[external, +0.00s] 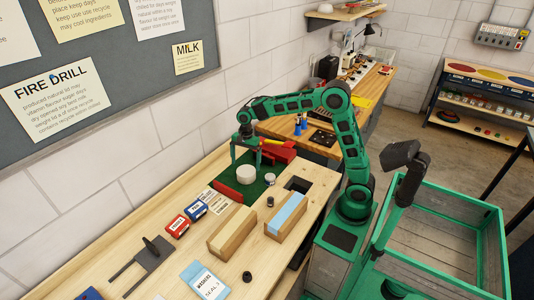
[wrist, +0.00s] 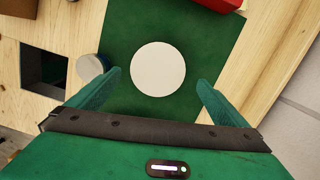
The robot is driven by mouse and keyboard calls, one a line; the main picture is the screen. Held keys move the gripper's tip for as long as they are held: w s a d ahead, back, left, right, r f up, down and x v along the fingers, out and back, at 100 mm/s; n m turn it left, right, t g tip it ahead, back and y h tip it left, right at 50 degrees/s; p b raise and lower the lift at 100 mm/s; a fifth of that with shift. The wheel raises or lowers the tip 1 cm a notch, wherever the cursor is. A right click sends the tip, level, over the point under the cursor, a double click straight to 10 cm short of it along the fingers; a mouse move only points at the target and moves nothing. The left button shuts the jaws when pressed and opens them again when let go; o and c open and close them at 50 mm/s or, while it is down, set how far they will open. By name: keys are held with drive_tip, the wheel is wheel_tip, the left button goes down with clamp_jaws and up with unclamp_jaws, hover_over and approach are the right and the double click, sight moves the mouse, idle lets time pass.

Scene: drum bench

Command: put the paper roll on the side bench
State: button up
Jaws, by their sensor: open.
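The paper roll appears to be the plain white cylinder (external: 246,174) standing upright on a green mat (external: 226,189). In the wrist view its round white top (wrist: 158,69) shows from above, over the green mat (wrist: 125,30). My gripper (external: 246,153) is above the roll, pointing down. In the wrist view my gripper (wrist: 159,79) is open, with one finger on each side of the roll's top and gaps between. Nothing is held. A second wooden bench (external: 345,115) stands beyond the near one; I cannot tell for certain that it is the side bench.
A small pale-topped jar (external: 270,179) stands right beside the roll, close to my left finger in the wrist view (wrist: 89,67). A square opening (external: 297,184) is cut in the bench. Red blocks (external: 278,151), boxes (external: 286,215) and small cartons (external: 177,226) stand around.

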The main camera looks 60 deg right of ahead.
sight(246, 171)
drive_tip(key=shift+s+a+f, duration=0.1)
drive_tip(key=shift+a+f, duration=0.05)
drive_tip(key=shift+f, duration=0.85)
drive_tip(key=shift+s+a+f, duration=0.1)
drive_tip(key=shift+a+f, duration=0.1)
drive_tip(key=shift+f, duration=0.85)
drive_tip(key=shift+s+a+f, duration=0.1)
drive_tip(key=shift+a+f, duration=0.05)
drive_tip(key=shift+f, duration=0.85)
drive_tip(key=c, duration=1.3)
drive_tip(key=shift+r, duration=0.15)
drive_tip(key=shift+w+r, duration=0.1)
drive_tip(key=shift+r, duration=0.55)
wheel_tip(246, 171, up, 3)
drive_tip(key=shift+f, duration=0.2)
drive_tip(key=s+a+r, duration=0.7)
drive_tip(key=a, duration=0.2)
drive_tip(key=shift+s, duration=0.25)
